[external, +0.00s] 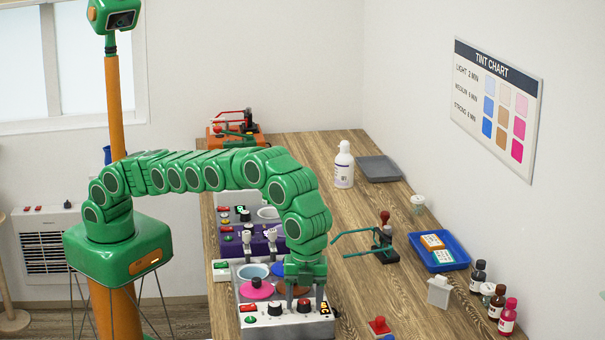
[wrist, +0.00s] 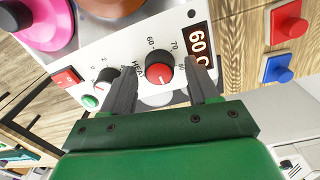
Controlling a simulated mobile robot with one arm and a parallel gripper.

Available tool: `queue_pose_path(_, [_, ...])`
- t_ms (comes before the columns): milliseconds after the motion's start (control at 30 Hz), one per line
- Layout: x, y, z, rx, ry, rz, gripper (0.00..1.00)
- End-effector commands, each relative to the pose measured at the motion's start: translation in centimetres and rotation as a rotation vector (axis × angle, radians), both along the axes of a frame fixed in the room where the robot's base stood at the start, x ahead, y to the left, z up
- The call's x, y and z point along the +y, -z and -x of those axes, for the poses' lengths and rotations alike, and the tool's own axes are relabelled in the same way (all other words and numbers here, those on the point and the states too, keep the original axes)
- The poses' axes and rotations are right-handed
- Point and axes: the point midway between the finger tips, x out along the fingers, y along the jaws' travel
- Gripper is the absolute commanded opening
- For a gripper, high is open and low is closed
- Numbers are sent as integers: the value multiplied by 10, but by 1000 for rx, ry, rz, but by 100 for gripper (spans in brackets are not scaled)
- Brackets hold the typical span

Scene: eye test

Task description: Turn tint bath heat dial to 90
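The tint bath unit (external: 262,320) stands at the near end of the bench. In the wrist view its heat dial (wrist: 163,76) is black with a red face and a white mark, labelled HEAT with 60 and 70 printed around it. The display (wrist: 198,42) beside the dial reads 60. My gripper (wrist: 161,64) is open, with one finger on each side of the dial and a small gap showing on both sides. In the external view my gripper (external: 305,296) reaches down to the front panel at the dial.
A second dial (wrist: 106,78), a red switch (wrist: 66,78) and a green button (wrist: 90,101) sit left of the heat dial. Red (wrist: 289,20) and blue (wrist: 277,69) pieces lie on the bench. A blue tray (external: 462,258) and bottles (external: 507,317) stand further right.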

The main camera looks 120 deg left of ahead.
Motion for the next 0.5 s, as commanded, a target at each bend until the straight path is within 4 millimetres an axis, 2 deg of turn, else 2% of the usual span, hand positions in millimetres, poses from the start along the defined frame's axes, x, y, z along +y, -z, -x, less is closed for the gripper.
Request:
queue_pose_path(233, [0,-2,0,0,0,0,60])
queue_pose_path(500, [-1,-15,-1,-2,1,1,60])
